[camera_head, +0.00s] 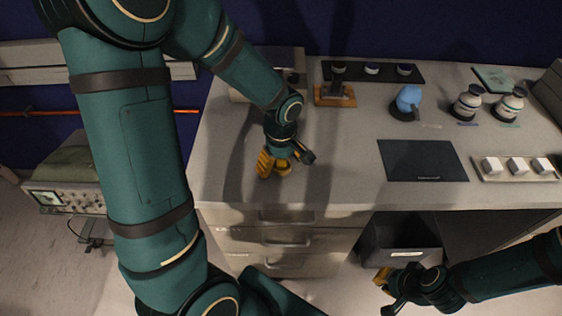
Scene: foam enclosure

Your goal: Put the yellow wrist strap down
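My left gripper (286,163) is low over the light grey bench top, near its front left part. It has a yellow piece on its left side and a dark finger on its right side. A small yellow thing (283,168), likely the yellow wrist strap, shows between them. I cannot tell whether it is gripped or rests on the bench. My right gripper (386,290) is in front of the bench, below its top, near a dark bin. Its yellow and dark fingers are apart, with nothing seen between them.
A dark mat (423,160) lies right of the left gripper. The dark bin (400,245) is under the bench. Bench around the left gripper is clear.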

